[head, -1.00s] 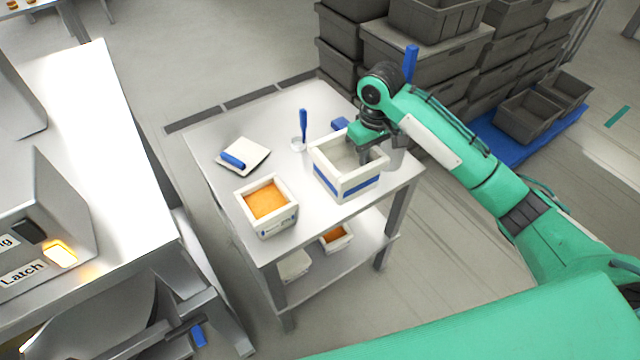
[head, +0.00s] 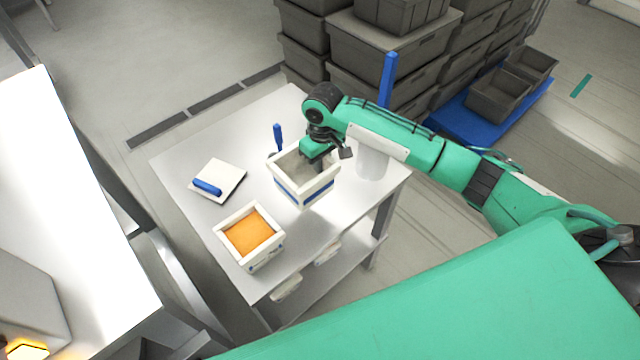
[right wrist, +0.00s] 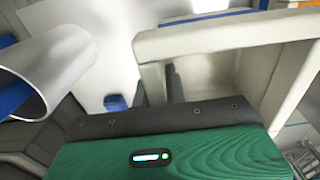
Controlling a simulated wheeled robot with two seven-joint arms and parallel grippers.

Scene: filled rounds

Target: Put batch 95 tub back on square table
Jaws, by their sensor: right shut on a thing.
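A white tub with a blue band (head: 306,196) is at the square table (head: 190,150), toward its far middle in the head view; its inside looks empty and no batch number is readable. My right gripper (head: 322,162) is shut on the tub's wall from above. The tub's pale rim (right wrist: 225,35) fills the upper right of the right wrist view, with the dark fingers at its wall. I cannot tell whether its underside touches the tabletop. A second white tub with orange filling (head: 249,233) stands on the table, nearer. My left gripper does not show.
A white board with a blue-handled tool (head: 207,187) lies left on the table. A blue handle (head: 277,136) stands behind the held tub. A white cylinder (head: 372,163) stands to its right. Grey crates (head: 385,50) are stacked behind; a bright counter (head: 70,200) is at left.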

